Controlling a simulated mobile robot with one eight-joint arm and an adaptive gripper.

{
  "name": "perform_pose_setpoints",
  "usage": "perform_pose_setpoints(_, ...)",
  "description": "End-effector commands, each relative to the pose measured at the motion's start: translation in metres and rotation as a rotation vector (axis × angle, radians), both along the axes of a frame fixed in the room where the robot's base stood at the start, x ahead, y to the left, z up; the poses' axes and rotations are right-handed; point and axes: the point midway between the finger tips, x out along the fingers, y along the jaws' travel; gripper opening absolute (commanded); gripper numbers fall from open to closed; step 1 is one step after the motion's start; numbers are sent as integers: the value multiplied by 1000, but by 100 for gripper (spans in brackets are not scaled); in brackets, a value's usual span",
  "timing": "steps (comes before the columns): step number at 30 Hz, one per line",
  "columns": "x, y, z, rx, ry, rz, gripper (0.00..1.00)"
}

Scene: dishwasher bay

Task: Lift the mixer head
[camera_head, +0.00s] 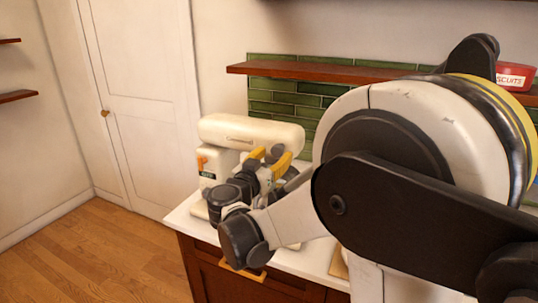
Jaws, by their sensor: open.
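The cream stand mixer stands on the white counter. My gripper (270,158), with yellow fingers, is open just in front of and below the right part of the head. I cannot tell whether a finger touches the head. My gripper and wrist hide the bowl area and much of the lower mixer.
The white counter (184,220) stands above dark wooden cabinets. A wooden shelf (300,71) and green tiles (272,102) are behind the mixer. A red biscuit tin (515,76) sits at the upper right. My arm blocks the right side. Wooden floor (95,255) lies clear at left.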

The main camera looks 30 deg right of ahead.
Motion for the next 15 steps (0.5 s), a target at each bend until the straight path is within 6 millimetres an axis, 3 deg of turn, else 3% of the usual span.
perform_pose_setpoints(6, 14, -18, 0, 0, 0, 0, 55)
perform_pose_setpoints(15, 16, -20, 0, 1, 1, 1, 55)
